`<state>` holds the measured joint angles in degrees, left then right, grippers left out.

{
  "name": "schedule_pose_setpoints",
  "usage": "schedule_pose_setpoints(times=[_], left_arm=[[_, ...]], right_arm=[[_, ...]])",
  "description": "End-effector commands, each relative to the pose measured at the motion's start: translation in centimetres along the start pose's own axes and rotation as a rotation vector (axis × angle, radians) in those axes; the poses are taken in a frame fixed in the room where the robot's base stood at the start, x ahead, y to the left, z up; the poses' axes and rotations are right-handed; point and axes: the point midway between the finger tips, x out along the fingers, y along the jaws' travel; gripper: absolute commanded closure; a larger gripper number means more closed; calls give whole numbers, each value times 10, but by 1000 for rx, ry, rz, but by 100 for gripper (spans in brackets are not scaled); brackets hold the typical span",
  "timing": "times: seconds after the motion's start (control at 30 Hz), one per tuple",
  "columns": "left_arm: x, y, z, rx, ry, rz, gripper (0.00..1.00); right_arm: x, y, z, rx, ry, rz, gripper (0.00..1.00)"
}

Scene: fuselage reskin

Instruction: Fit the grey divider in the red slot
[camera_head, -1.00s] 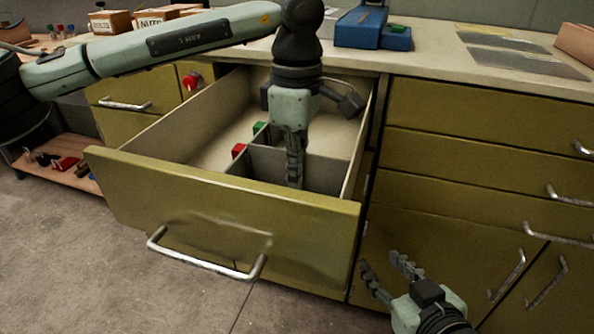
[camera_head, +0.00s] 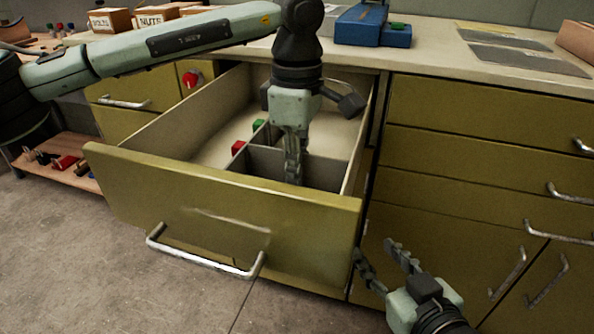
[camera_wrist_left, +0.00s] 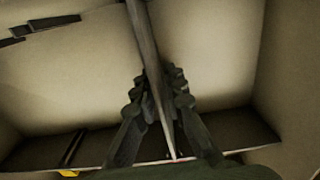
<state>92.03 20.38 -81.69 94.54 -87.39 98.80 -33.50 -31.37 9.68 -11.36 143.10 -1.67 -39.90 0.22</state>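The grey divider (camera_head: 264,161) is low in the open drawer, behind the drawer front. My left gripper (camera_head: 293,176) points straight down into the drawer at the divider. In the left wrist view the thin divider (camera_wrist_left: 148,50) runs between the two fingers of my left gripper (camera_wrist_left: 160,88), which are closed in on it from both sides. A red marker (camera_head: 237,147) and a green marker (camera_head: 258,124) sit near the left ends of the panels. The slot itself and the divider's lower edge are hidden. My right gripper (camera_head: 378,254) is open and empty outside the drawer, at lower right.
The drawer front (camera_head: 220,205) with its metal handle (camera_head: 205,258) stands pulled out. Closed drawers (camera_head: 480,150) lie to the right. The worktop behind holds a blue tool (camera_head: 372,30) and labelled boxes (camera_head: 110,20). The drawer's left part is free.

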Motion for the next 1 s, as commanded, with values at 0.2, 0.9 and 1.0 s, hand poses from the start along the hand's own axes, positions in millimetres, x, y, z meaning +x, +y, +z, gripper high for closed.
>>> schedule_pose_setpoints(times=[0.2,0.9,1.0], left_arm=[[0,0,0,0,0,0,71],[-87,1,0,0,-1,2,71],[-103,0,0,0,0,3,71]], right_arm=[[0,0,0,0,0,0,60],[0,0,0,0,-1,0,60],[0,0,0,0,-1,0,60]])
